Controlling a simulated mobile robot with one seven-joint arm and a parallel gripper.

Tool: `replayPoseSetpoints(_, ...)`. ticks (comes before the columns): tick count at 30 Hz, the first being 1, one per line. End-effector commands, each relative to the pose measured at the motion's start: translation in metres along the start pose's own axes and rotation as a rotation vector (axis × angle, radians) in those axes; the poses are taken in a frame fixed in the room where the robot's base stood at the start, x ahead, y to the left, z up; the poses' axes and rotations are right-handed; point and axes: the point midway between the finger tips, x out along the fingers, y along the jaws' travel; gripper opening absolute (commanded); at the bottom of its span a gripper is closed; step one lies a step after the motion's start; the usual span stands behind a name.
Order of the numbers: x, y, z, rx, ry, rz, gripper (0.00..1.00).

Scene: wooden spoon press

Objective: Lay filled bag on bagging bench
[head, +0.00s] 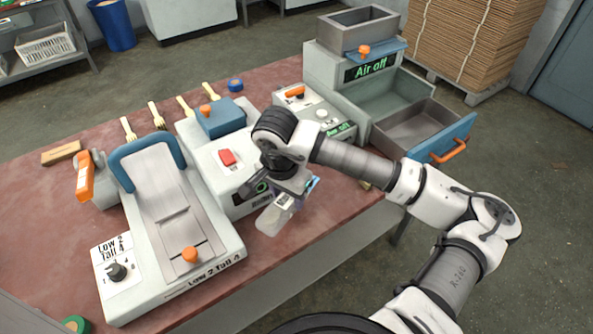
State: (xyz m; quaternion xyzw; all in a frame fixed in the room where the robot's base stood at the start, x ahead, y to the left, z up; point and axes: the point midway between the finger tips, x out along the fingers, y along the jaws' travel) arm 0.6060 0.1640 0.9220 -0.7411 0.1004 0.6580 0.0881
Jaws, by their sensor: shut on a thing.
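My gripper (287,190) is shut on a small translucent bag (271,221) with a printed label. The bag hangs tilted from the jaws, its pale lower end toward the left. It shows in front of the white machine with the red button, near the front edge of the red-brown bench top (58,229). I cannot tell how far above the bench the bag is. My wrist and fingers hide part of the bag, and its contents are too small to make out.
A machine with a blue handle (145,150) stands on the left of the bench, a red-button machine (228,160) in the middle. Wooden forks (157,116) lie behind. An "Air off" unit (371,66) with an open drawer (415,128) stands right. Bare bench shows at far left.

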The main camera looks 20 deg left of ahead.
Motion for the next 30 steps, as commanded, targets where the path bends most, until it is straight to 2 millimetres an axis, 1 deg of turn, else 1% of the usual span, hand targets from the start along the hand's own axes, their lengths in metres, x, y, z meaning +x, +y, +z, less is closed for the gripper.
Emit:
replayPoseSetpoints(5, 0.001, 0.0, 0.0, 0.0, 0.0, 0.0, 0.23)
replayPoseSetpoints(8, 0.005, 0.0, 0.001, 0.0, -0.002, 0.0, 0.23)
replayPoseSetpoints(11, 0.013, 0.0, 0.002, 0.0, -0.003, 0.0, 0.23)
replayPoseSetpoints(21, 0.05, 0.0, 0.007, 0.001, -0.003, -0.001, 0.23)
replayPoseSetpoints(25, 0.06, 0.0, 0.007, 0.001, -0.002, 0.0, 0.23)
replayPoseSetpoints(30, 0.067, 0.0, 0.008, 0.0, -0.001, 0.0, 0.23)
